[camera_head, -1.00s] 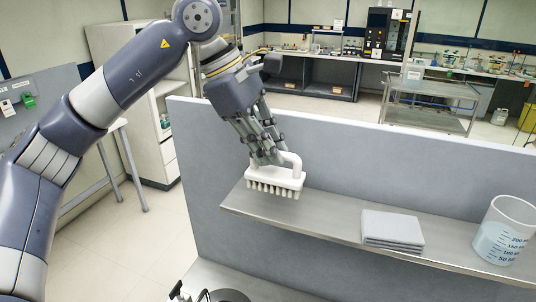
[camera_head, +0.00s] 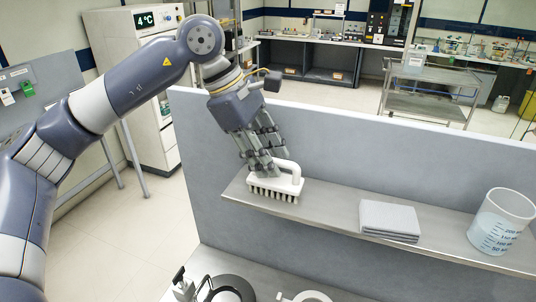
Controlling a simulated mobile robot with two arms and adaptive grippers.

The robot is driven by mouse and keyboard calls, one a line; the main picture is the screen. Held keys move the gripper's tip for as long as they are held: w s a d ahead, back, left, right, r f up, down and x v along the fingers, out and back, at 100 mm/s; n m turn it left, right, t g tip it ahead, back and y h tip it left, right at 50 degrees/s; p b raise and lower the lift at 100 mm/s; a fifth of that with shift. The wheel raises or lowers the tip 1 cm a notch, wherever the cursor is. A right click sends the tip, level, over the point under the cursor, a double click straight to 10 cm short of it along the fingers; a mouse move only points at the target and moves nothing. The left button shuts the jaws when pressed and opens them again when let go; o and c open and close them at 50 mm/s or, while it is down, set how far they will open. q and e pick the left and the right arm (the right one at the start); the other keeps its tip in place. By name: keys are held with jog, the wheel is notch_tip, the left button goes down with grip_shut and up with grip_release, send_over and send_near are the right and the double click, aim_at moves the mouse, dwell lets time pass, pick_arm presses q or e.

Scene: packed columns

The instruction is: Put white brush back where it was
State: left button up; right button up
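The white brush (camera_head: 276,186) has a loop handle on top and dark-tipped bristles below. It is upright at the left end of the metal shelf (camera_head: 325,214), bristles down at about shelf height; I cannot tell if they touch it. My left gripper (camera_head: 266,168) reaches down from the upper left, with its fingers closed around the left part of the brush handle. The fingers hide part of the handle. My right gripper is not in view.
A folded grey cloth (camera_head: 390,220) lies mid-shelf, and a graduated beaker with blue liquid (camera_head: 499,225) stands at its right. A grey panel (camera_head: 340,150) rises behind the shelf. Below are a pump-top bottle (camera_head: 183,287), a dark round object (camera_head: 228,292) and a white ring-shaped item (camera_head: 303,297).

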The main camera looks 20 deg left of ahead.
pick_arm(q)
jog(key=shift+r, duration=0.15)
jog(key=shift+r, duration=0.2)
jog(key=b+v, duration=0.2)
jog(key=v, duration=0.9)
jog(key=shift+a+r+b, duration=0.25)
jog(key=shift+b, duration=0.1)
jog(key=shift+s, duration=0.1)
